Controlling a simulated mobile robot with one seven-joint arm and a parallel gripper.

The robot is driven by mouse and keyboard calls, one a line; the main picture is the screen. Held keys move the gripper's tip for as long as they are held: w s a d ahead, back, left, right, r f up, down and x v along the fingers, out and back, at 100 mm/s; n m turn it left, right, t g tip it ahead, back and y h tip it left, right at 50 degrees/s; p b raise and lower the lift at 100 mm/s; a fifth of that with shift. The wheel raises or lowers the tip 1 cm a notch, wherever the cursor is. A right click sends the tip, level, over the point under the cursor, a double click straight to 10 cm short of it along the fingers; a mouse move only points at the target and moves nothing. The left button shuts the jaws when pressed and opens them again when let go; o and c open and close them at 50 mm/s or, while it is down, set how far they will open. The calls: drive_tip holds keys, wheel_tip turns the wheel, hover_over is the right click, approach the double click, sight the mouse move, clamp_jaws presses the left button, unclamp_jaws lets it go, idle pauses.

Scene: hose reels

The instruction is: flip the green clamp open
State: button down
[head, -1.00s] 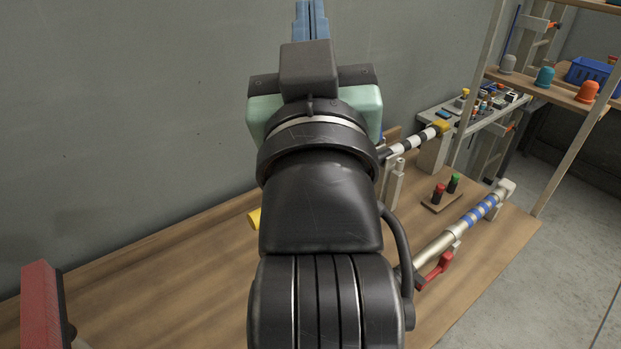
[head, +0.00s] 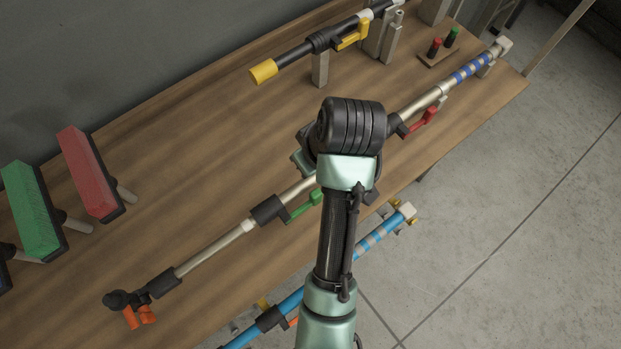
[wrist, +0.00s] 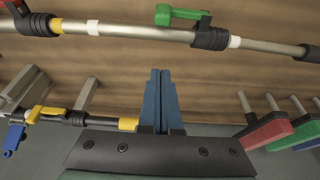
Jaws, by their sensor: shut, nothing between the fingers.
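The green clamp (head: 303,207) is a small lever on a black collar (head: 268,209) around a long silver pole (head: 215,247). The lever lies beside the pole and points roughly along it, its far end close to my arm. In the wrist view the green clamp (wrist: 180,15) shows at the top edge, above the fingertips and apart from them. My gripper (wrist: 160,75) has two blue fingers pressed together with nothing between them. It is hidden behind my arm in the head view.
A red clamp (head: 425,122) sits farther along the silver pole line. A yellow-tipped black pole (head: 290,60) stands on supports behind, and a blue pole (head: 385,238) lies in front. Red (head: 90,172) and green blocks (head: 35,210) stand left. Bare wooden table (head: 200,150) lies between.

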sight(303, 207)
wheel_tip(303, 207, down, 9)
drive_tip(key=p, duration=0.3)
drive_tip(key=shift+s+d+f, duration=0.15)
drive_tip(key=shift+s+d, duration=0.05)
drive_tip(key=shift+s, duration=0.1)
